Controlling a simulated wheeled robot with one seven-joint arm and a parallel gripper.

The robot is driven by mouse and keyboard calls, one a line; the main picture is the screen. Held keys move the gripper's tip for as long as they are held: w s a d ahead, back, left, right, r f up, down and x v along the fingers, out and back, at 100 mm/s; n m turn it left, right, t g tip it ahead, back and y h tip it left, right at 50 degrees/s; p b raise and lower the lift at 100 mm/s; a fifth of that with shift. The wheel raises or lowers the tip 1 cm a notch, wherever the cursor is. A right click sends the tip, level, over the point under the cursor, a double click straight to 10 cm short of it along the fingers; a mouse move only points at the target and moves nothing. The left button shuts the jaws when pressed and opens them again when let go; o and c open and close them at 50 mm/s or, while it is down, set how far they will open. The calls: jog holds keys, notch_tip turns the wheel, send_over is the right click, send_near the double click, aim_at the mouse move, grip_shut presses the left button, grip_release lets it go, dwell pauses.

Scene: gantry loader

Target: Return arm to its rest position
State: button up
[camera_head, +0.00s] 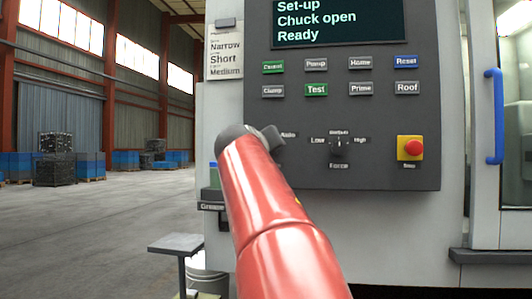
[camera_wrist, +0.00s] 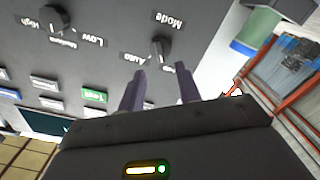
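My arm (camera_head: 270,215) is red and reaches up from the bottom of the head view to the left part of the machine's control panel (camera_head: 375,165). It hides most of my gripper there. In the wrist view my gripper (camera_wrist: 161,80) has its two purple-grey fingers apart, with nothing between them. The Mode knob (camera_wrist: 160,47) shows just beyond the fingertips, apart from them as far as I can tell.
The panel carries a Force knob (camera_head: 338,146), a red stop button (camera_head: 411,148), several push buttons and a screen (camera_head: 338,22) reading "Set-up, Chuck open, Ready". A blue door handle (camera_head: 494,115) is at right. A small stand (camera_head: 176,243) is at lower left. Open floor (camera_head: 80,235) lies left.

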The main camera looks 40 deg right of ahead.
dwell(0.4)
jog(key=s+a+f+n+g+y, duration=0.1)
jog(key=s+a+f+y, duration=0.3)
jog(key=f, duration=1)
jog(key=s+a+f+n+g+y+p, duration=0.1)
jog(key=s+a+f+g+y, duration=0.2)
jog(key=s+a+f, duration=0.8)
jog(key=s+a+f+n+g+y, duration=0.1)
jog(key=s+a+f+y, duration=0.5)
jog(key=a+f, duration=0.7)
notch_tip(320, 180, down, 6)
jog(key=shift+s+n+g+y, duration=0.4)
jog(key=shift+s+g, duration=0.1)
jog(key=shift+s, duration=0.45)
jog(key=shift+d, duration=0.1)
